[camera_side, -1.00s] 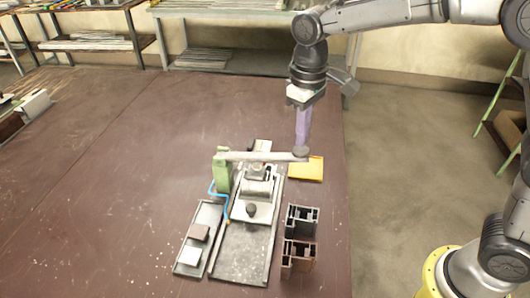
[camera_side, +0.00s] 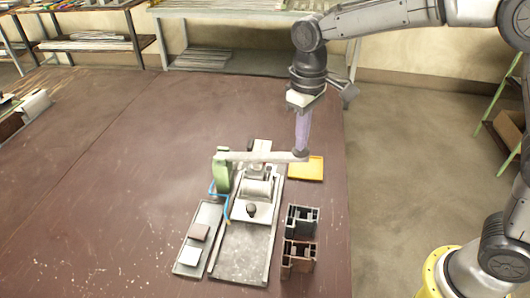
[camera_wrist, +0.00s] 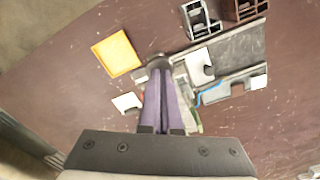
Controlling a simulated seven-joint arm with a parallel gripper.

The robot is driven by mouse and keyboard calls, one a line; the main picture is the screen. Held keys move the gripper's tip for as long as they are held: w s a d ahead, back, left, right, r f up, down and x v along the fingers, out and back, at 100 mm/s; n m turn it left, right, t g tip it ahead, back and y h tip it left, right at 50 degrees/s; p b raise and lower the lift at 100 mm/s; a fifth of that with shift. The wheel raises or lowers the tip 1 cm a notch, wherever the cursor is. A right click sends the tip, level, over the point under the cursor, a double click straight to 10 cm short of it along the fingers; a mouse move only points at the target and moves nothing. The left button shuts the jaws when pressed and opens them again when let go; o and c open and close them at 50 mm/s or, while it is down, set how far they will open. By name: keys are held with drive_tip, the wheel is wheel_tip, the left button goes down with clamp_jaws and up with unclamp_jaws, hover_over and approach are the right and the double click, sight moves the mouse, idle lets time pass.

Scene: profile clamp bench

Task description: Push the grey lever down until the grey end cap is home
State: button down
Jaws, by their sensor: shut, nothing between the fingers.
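The grey lever (camera_side: 262,156) runs nearly level from a green post (camera_side: 222,172) across the clamp fixture (camera_side: 243,250) to a dark round knob at its right end. My gripper (camera_side: 302,150) is shut and empty, pointing down with its purple fingers. Its tips are at the lever's knob and appear to touch it from above. In the wrist view my fingers (camera_wrist: 160,75) end at the dark knob (camera_wrist: 159,62) and hide most of the lever. I cannot clearly pick out the grey end cap among the fixture parts under the lever.
A yellow tray (camera_side: 315,169) lies right of the fixture.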

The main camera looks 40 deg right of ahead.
drive_tip(key=shift+f, duration=1.5)
drive_tip(key=shift+r, duration=4.35)
